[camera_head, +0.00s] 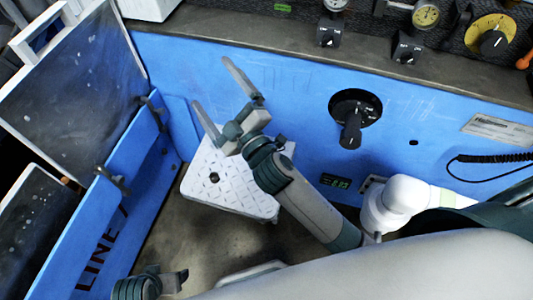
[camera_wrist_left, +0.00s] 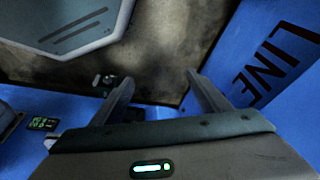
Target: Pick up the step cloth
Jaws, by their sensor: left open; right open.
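No cloth can be made out with certainty in either view. A white step (camera_head: 213,178) with a raised tread pattern stands on the floor against the blue machine panel in the head view; my right arm covers part of its top. My right gripper (camera_head: 212,84) is open and empty, raised above the step in front of the blue panel. My left gripper (camera_head: 172,274) is low at the bottom left edge of the head view. In the left wrist view, its two fingers (camera_wrist_left: 160,80) are apart with nothing between them, over the dark floor.
A blue side panel (camera_head: 125,205) marked "LINE" stands at the left. A black rotary knob (camera_head: 351,130) sticks out of the blue front panel. Gauges (camera_head: 426,14) and dials line the top. Bare brown floor (camera_head: 190,242) shows between panel and step.

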